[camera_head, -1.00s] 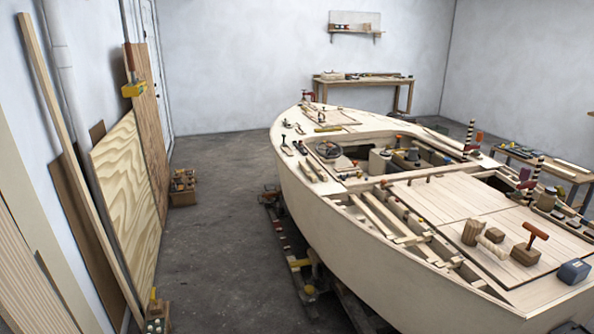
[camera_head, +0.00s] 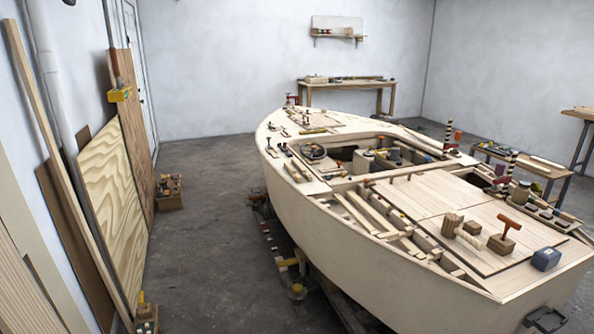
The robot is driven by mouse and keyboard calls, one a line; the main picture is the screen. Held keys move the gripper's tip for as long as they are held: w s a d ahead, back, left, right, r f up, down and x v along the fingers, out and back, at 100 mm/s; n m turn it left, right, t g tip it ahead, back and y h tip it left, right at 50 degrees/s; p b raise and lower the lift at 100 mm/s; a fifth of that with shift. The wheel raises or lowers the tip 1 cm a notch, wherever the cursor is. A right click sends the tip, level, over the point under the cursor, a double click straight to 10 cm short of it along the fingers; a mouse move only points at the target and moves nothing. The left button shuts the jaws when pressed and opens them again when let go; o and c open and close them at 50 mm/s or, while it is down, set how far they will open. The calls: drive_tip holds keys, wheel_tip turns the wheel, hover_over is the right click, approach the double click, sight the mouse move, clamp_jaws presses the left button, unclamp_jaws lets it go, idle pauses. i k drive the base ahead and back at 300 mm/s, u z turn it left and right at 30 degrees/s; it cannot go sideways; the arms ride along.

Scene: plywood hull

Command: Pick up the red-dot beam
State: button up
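Several pale wooden beams (camera_head: 368,211) lie side by side in the open bay of the plywood hull (camera_head: 330,235), left of its flat deck panel. No red dot can be made out clearly on any of them at this size, so I cannot tell which is the red-dot beam. My gripper is not in view.
Plywood sheets (camera_head: 112,205) and long boards lean on the left wall. Grey floor (camera_head: 205,250) is clear between them and the hull.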

sight(307, 176)
drive_tip(key=u, duration=0.1)
drive_tip(key=i, duration=1)
drive_tip(key=k, duration=0.65)
drive_tip(key=u, duration=0.2)
drive_tip(key=i, duration=0.6)
drive_tip(key=u, duration=0.4)
drive_tip(key=i, duration=0.75)
drive_tip(key=u, duration=0.25)
